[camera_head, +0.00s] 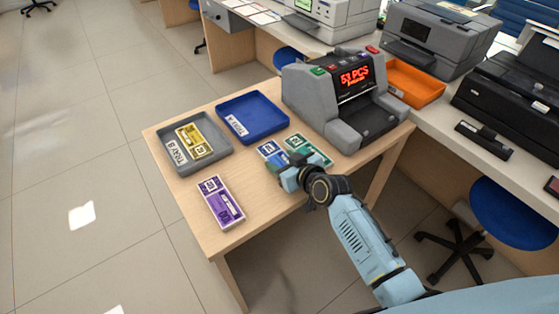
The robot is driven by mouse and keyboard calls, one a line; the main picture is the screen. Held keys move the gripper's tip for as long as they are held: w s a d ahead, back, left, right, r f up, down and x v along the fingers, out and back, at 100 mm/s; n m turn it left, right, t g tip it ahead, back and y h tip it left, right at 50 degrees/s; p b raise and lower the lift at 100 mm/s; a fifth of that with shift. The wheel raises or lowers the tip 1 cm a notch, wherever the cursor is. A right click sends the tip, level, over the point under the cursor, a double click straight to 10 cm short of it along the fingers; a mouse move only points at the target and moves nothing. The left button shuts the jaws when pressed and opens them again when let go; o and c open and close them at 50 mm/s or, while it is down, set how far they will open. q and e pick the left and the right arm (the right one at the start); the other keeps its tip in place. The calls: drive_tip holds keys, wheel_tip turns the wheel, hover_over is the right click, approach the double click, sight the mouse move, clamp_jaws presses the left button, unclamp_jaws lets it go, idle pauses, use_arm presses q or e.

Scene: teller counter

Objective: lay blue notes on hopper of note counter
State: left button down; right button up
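The blue notes (268,149) lie on the wooden table in front of the blue tray, partly hidden by my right gripper. My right gripper (281,162) is at the near right end of the blue notes, its fingers over or touching them. Its fingers are too small and covered to tell whether they are open or shut. The note counter (325,95) stands at the back right of the table with a lit red display reading 53 PCS. Its dark hopper area (372,122) faces the front right. My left gripper is not in view.
Green notes (318,150) lie just right of my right gripper. Purple notes (221,202) lie at the front left. A grey tray (166,146) holds yellow notes (193,141), and the blue tray (250,115) looks empty. An orange tray (415,83) and printers stand behind.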

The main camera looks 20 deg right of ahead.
sight(283, 163)
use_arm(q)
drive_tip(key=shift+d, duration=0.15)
